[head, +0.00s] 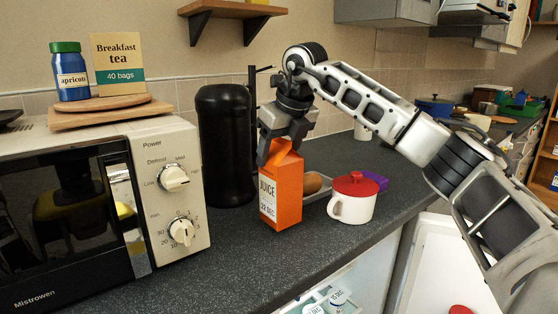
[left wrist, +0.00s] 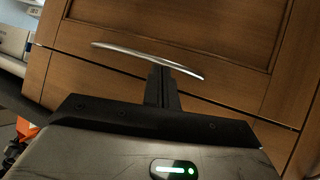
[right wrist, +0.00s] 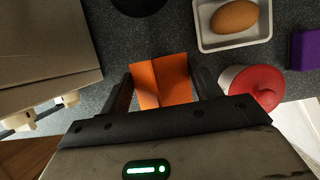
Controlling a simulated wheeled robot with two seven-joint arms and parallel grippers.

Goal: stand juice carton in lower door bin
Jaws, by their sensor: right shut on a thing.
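The orange juice carton (head: 281,196) stands upright on the dark worktop, or just over it; I cannot tell if its base touches. My right gripper (head: 280,150) comes from above and is shut on the carton's top. In the right wrist view the carton (right wrist: 161,82) sits between the two fingers (right wrist: 163,95). The open white fridge door (head: 438,262) shows at the lower right of the head view; its lower bin cannot be made out. My left gripper (left wrist: 162,88) is shut and empty, its fingers together before a wooden cabinet front with a metal handle (left wrist: 147,60).
A white mug with a red lid (head: 353,198) stands right of the carton, by a tray with an egg (right wrist: 235,16) and a purple box (right wrist: 304,48). A black canister (head: 226,145) and microwave (head: 100,205) stand left. The fridge interior (head: 350,285) opens below the worktop edge.

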